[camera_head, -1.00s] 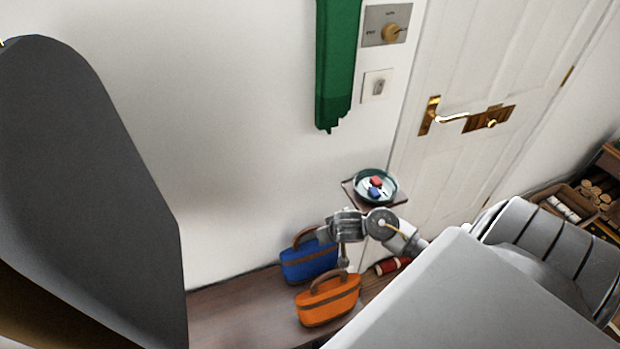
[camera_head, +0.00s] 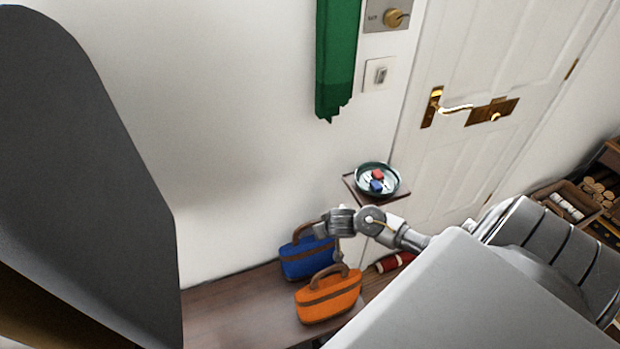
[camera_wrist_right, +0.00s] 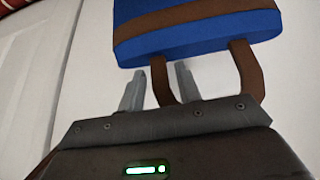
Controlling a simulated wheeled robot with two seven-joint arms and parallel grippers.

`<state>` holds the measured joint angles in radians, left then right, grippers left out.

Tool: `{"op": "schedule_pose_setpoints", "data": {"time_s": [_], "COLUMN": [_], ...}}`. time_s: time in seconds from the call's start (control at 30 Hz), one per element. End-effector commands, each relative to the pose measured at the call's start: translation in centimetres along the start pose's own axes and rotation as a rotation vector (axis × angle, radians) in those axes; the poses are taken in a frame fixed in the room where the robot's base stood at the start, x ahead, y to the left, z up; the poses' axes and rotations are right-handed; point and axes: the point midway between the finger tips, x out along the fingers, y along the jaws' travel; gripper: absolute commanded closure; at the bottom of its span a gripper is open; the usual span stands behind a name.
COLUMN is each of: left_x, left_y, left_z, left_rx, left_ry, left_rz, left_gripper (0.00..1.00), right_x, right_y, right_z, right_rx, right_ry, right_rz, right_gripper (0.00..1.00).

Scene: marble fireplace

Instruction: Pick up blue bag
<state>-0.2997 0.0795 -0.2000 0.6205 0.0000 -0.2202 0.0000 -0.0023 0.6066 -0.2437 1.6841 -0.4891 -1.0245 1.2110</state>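The blue bag (camera_head: 307,262) has a brown band and brown handle (camera_head: 303,232). It stands upright on the wooden bench against the wall, behind the orange bag (camera_head: 329,298). My right gripper (camera_head: 322,230) is at the blue bag's handle, partly covering the bag's upper right. In the right wrist view, the gripper (camera_wrist_right: 160,82) has its fingers apart. One leg of the handle shows between them, and the blue bag (camera_wrist_right: 195,38) appears inverted beyond the fingertips. I cannot tell whether the fingers touch the handle. My left gripper is out of view.
The wooden bench (camera_head: 225,305) has free room left of the bags. A red rolled item (camera_head: 393,262) lies to the right. A small shelf with a round dish (camera_head: 377,179) is above. A green cloth (camera_head: 337,60) hangs on the wall beside a white door (camera_head: 470,60).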

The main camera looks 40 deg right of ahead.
Motion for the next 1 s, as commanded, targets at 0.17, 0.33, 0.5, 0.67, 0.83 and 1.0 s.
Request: {"op": "schedule_pose_setpoints", "data": {"time_s": [0.17, 0.33, 0.5, 0.67, 0.83, 1.0], "left_x": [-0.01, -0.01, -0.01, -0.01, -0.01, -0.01], "left_y": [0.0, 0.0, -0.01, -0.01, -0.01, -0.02], "left_z": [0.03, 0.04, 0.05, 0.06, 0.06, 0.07], "left_rx": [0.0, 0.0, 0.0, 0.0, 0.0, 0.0], "left_ry": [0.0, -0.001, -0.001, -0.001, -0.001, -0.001], "left_rz": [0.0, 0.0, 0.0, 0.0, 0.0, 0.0], "left_gripper": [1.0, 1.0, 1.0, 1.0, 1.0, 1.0], "right_x": [-0.02, -0.03, -0.03, -0.03, -0.03, -0.03], "right_y": [0.02, 0.03, 0.02, 0.01, -0.01, -0.03], "right_z": [0.02, 0.02, 0.02, 0.03, 0.04, 0.04], "right_rx": [0.0, 0.0, 0.0, 0.0, 0.0, 0.0], "right_ry": [0.0, -0.001, -0.001, -0.001, -0.001, -0.001], "right_rz": [0.0, 0.001, 0.001, 0.0, 0.0, -0.001], "right_gripper": [0.83, 1.0, 1.0, 1.0, 1.0, 1.0]}}
